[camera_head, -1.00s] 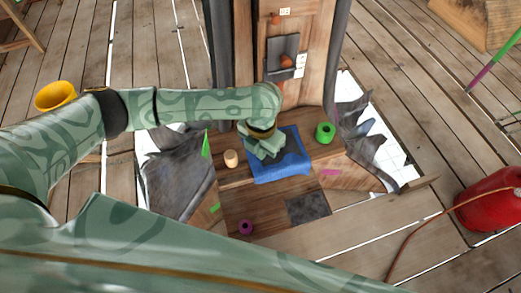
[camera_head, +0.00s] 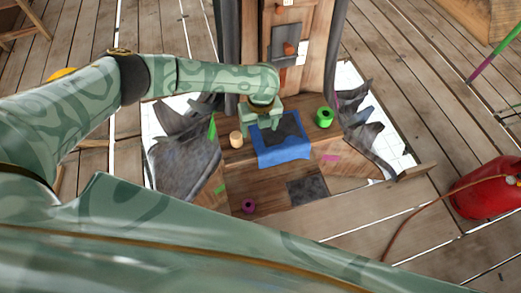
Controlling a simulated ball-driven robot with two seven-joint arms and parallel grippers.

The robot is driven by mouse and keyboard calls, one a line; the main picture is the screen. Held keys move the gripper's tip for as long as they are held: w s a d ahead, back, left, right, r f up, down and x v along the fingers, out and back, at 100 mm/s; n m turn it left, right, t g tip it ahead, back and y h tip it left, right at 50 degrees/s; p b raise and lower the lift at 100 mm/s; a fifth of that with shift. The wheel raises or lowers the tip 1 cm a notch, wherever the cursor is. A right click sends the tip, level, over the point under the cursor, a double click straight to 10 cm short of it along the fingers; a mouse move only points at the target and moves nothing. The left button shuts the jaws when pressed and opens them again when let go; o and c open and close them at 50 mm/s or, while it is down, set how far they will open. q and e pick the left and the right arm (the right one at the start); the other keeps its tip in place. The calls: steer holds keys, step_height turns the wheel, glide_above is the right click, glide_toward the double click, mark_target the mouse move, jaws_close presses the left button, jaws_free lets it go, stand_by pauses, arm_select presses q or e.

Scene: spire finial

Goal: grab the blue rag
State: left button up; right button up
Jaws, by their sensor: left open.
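The blue rag (camera_head: 284,154) lies on the wooden ledge at the foot of the spire. A dark grey patch (camera_head: 285,131) shows within its blue edges; I cannot tell whether it is a thing lying on the rag or part of it. My left gripper (camera_head: 264,124) is open, with its fingers pointing down over the rag's back left part. Nothing shows between the fingers. I cannot tell whether the fingertips touch the rag. My right gripper is not in view.
A green roll (camera_head: 324,117) stands right of the rag, and a small tan cylinder (camera_head: 236,139) stands left. A purple ring (camera_head: 248,206) lies in front. Jagged grey pieces (camera_head: 184,160) flank the ledge. A red tank (camera_head: 487,188) with a hose is far right.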

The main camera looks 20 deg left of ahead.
arm_select(q)
steer(key=n, duration=0.2)
steer(key=b, duration=0.8)
glide_toward(261, 149)
steer(key=shift+n+h, duration=0.3)
steer(key=shift+n, duration=0.1)
steer(key=f, duration=0.5)
steer(key=shift+a+f, duration=0.2)
steer(key=shift+a, duration=0.15)
steer(key=shift+f+b, duration=0.35)
steer(key=shift+f, duration=0.15)
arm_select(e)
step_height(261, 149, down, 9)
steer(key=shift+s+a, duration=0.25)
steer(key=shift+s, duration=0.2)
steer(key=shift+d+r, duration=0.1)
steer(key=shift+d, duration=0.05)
arm_select(q)
steer(key=shift+f, duration=0.3)
jaws_close()
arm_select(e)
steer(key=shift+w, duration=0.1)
